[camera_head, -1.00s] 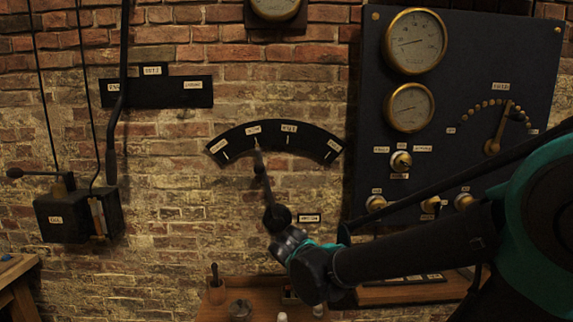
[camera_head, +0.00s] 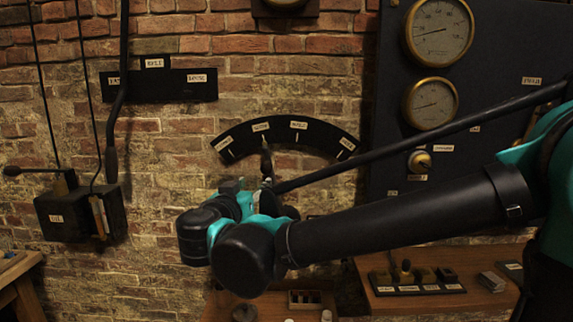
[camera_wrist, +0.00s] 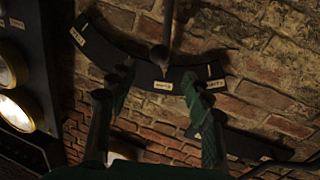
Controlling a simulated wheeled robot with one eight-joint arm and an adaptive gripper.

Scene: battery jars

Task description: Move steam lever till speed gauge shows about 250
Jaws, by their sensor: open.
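The steam lever (camera_head: 266,162) is a dark rod on the brick wall. Its upper end lies by the second label from the left on the black arc scale (camera_head: 228,142). In the wrist view the lever (camera_wrist: 168,22) comes down from the top edge to a round knob over the scale (camera_wrist: 102,40). My gripper (camera_wrist: 158,73) is open and empty there; the knob appears between and just beyond its fingertips, with no contact visible. My wrist hides the lever's lower part in the head view. Two brass gauges (camera_head: 438,32) (camera_head: 430,103) have needles pointing left; their numbers are too small to read.
A dark panel (camera_head: 480,85) carries the gauges and a brass knob (camera_head: 419,162), partly behind my arm. A shelf (camera_head: 395,303) with a labelled tray (camera_head: 420,289) stands below. A black box with a lever (camera_head: 68,215) is at left. The wall between box and scale is clear.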

